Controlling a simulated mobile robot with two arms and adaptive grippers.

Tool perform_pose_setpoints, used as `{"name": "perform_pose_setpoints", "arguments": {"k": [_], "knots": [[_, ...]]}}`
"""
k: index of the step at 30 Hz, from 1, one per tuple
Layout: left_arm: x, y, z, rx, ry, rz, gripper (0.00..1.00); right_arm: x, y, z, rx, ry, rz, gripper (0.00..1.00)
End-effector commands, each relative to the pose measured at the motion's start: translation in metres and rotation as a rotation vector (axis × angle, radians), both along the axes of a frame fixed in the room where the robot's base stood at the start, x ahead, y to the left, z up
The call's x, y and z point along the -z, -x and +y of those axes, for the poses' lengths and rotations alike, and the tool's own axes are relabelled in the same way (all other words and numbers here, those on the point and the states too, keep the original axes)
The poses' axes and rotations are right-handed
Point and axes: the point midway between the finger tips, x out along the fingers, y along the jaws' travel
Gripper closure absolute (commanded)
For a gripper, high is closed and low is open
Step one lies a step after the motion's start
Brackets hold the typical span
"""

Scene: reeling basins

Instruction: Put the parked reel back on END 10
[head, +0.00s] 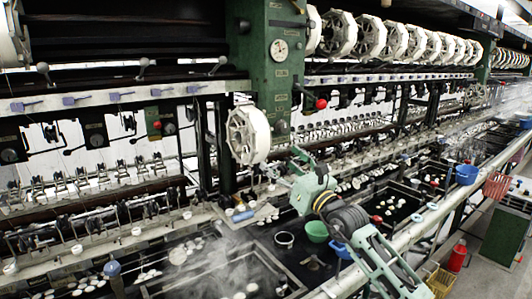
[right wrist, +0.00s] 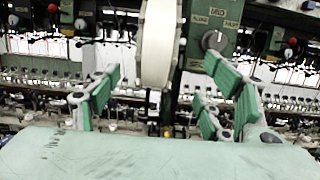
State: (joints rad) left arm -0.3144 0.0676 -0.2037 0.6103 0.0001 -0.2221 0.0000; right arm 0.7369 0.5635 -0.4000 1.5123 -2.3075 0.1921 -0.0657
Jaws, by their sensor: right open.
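A white spoked reel (head: 248,135) hangs low in front of the green post (head: 279,60), apart from the row of reels above. In the right wrist view the reel (right wrist: 158,40) shows as a pale upright band, nearly edge-on. My right gripper (head: 278,168) is open, just right of and below the reel. In the right wrist view its green-padded fingers (right wrist: 165,90) stand wide apart, with the reel's lower part ahead of the gap; I see no contact. What holds the reel is hidden. No END 10 label is readable. My left gripper is not in view.
A row of white reels (head: 394,41) runs along the machine's upper right. A red knob (head: 321,103) sticks out near the post. A pale rail (head: 440,208) edges the basins.

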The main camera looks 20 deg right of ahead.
Motion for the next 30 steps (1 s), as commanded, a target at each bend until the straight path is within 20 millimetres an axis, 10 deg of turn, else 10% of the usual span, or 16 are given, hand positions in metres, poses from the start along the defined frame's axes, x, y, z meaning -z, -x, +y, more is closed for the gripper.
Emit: {"name": "perform_pose_setpoints", "arguments": {"k": [12, 30], "knots": [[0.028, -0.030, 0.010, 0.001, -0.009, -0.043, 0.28, -0.009, -0.047, 0.017, 0.001, -0.002, -0.001, 0.28], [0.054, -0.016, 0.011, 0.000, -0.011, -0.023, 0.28, -0.021, -0.077, 0.028, 0.000, -0.001, 0.000, 0.28]]}}
